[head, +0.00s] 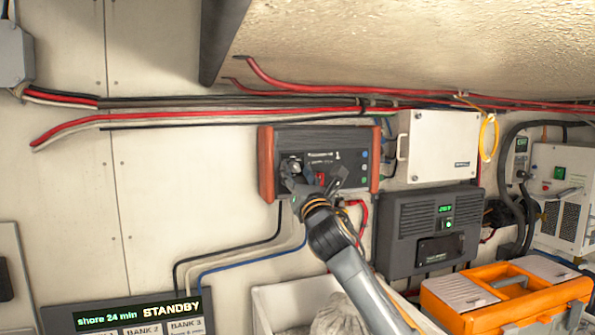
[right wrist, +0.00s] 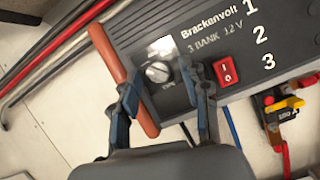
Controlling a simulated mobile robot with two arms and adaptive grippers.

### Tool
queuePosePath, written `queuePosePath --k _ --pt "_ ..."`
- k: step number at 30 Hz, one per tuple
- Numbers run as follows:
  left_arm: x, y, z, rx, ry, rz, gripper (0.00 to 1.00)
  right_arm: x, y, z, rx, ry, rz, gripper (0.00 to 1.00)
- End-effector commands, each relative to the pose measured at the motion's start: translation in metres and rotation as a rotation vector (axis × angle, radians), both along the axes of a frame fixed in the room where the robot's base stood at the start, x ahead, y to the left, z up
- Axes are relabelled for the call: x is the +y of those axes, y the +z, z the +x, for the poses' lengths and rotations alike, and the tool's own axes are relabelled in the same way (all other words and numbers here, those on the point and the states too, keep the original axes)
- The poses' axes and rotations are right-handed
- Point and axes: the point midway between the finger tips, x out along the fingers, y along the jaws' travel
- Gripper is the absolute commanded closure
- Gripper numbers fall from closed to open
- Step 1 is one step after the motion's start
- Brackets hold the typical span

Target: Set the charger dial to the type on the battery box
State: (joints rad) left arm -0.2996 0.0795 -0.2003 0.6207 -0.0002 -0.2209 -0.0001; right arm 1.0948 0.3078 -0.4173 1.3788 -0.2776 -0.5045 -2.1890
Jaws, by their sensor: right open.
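The charger (head: 348,142) is a dark grey box with red-brown end caps on the back wall. In the right wrist view its face (right wrist: 215,22) reads "Brackenvolt", "3 BANK 12 V" and 1, 2, 3. Its dial (right wrist: 159,72) is a round silver knob with a slot, on a pale plate whose marks are too small to read. My right gripper (head: 315,176) is open in front of the charger's left part. In the right wrist view its fingers (right wrist: 160,80) stand either side of the dial, apparently apart from it. I cannot identify a battery box or its type label. My left gripper is out of view.
A red rocker switch (right wrist: 226,71) sits right of the dial. A white cabinet (head: 440,140) and a grey unit with a green display (head: 400,222) are to the right. An orange toolbox (head: 455,300) and a white bin (head: 262,300) stand below. A display (head: 140,310) reads "STANDBY".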

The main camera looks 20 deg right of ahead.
Motion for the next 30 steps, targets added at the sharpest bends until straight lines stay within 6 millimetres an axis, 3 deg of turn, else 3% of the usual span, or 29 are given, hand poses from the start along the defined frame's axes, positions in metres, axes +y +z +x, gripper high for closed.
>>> queuePosePath --k 5,12,23,30 --pt "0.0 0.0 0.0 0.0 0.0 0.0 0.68 0.0 0.0 0.0 -0.001 0.0 0.0 0.54" --pt "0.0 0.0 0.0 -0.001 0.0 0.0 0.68 0.0 0.0 0.0 0.0 0.0 0.0 1.0" --pt "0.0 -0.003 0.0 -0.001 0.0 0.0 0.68 0.001 -0.001 0.0 0.0 0.002 0.04 1.0" --pt "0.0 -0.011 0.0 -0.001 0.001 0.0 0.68 0.003 -0.001 0.0 0.005 0.003 0.178 1.0"
